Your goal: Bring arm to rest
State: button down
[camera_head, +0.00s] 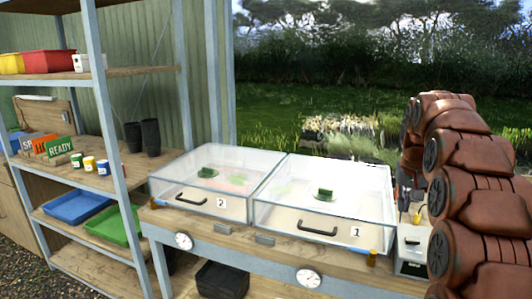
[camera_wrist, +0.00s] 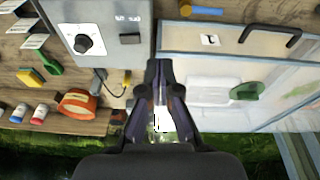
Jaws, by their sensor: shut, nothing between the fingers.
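My gripper (camera_wrist: 158,64) shows in the wrist view with its dark fingertips together and nothing held between them. It is over the bench, between the grey box with a dial (camera_wrist: 105,32) and the clear case labelled 1 (camera_wrist: 228,62). A bright patch shows through the gap behind the fingertips. In the head view my reddish-brown arm (camera_head: 460,190) rises along the right side, and the gripper itself is not visible there.
Two clear lidded cases, labelled 2 (camera_head: 185,172) and 1 (camera_head: 375,205), stand on the bench. Shelves (camera_head: 85,155) with trays, pots and signs stand at left. The grey box (camera_head: 412,250), tools and bottles crowd the bench's right end. Grass lies behind.

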jog(key=s+a+f+n+g+y+p, duration=0.1)
jog(key=s+a+f, duration=0.1)
jog(key=s+a, duration=0.65)
jog(key=s+a+f+n+g, duration=0.1)
jog(key=s+a, duration=0.5)
jog(key=s, duration=0.6)
jog(key=s+a+f, duration=0.2)
jog(key=s, duration=0.5)
jog(key=s+a+f+n+g, duration=0.1)
jog(key=s+a+f, duration=0.1)
jog(key=s, duration=0.5)
jog(key=s+a+f+g, duration=0.1)
jog(key=s+f, duration=0.3)
jog(key=s, duration=0.4)
jog(key=shift+a+f+n+p, duration=0.15)
jog(key=shift+a+n+p, duration=0.2)
jog(key=shift+a, duration=0.2)
